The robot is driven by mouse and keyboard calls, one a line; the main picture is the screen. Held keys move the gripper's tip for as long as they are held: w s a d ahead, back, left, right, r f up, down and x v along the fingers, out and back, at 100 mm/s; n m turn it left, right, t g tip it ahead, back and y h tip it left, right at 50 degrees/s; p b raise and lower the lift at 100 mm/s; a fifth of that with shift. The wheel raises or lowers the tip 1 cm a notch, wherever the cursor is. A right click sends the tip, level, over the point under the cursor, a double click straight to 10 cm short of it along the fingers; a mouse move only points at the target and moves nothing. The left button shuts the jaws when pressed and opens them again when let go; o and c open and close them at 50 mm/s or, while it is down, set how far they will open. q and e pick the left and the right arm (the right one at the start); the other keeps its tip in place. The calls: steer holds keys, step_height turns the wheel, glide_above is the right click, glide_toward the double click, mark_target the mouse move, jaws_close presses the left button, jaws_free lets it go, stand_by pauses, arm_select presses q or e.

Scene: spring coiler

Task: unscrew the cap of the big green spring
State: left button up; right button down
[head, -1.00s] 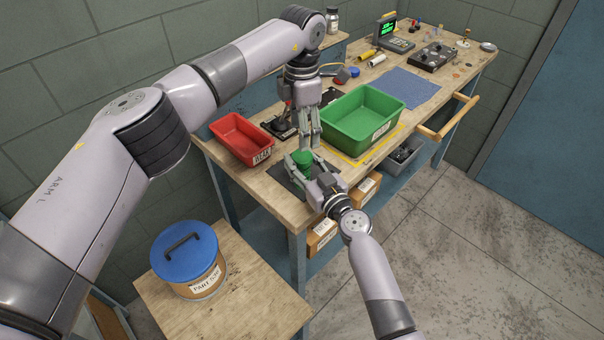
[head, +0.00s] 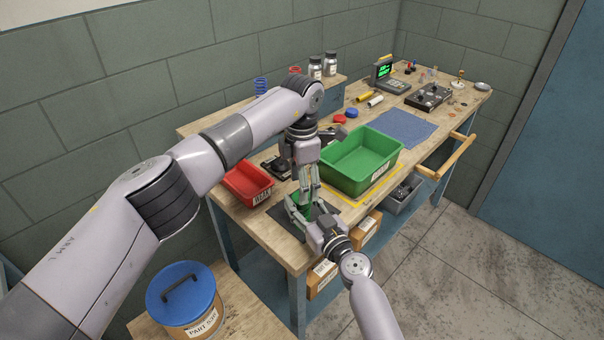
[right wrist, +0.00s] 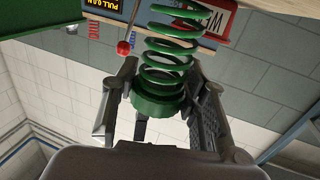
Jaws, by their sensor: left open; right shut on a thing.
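The big green spring (right wrist: 170,45) shows its open coils in the right wrist view, with a solid green collar or cap (right wrist: 158,105) at one end. My right gripper (right wrist: 160,110) has its fingers on both sides of that green end piece. In the head view the green piece (head: 303,199) is partly hidden by the fingers. My right gripper (head: 303,215) reaches it from the front right. My left gripper (head: 309,200) points down from above with its fingers apart, close to the green piece; I cannot tell whether they touch it.
A red bin (head: 247,184) stands left of the grippers and a green bin (head: 361,162) right, on the wooden bench. A blue mat (head: 404,128) and a readout (head: 391,84) lie farther back. A blue-lidded tub (head: 186,305) stands at lower left.

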arm_select(q)
steer(key=shift+f, duration=2.2)
steer(key=c, duration=1.2)
steer(key=o, duration=1.3)
step_height(320, 180, up, 8)
steer(key=shift+f, duration=0.1)
steer(key=shift+c, duration=0.5)
steer(key=shift+f, duration=3.9)
steer(key=shift+c, duration=0.5)
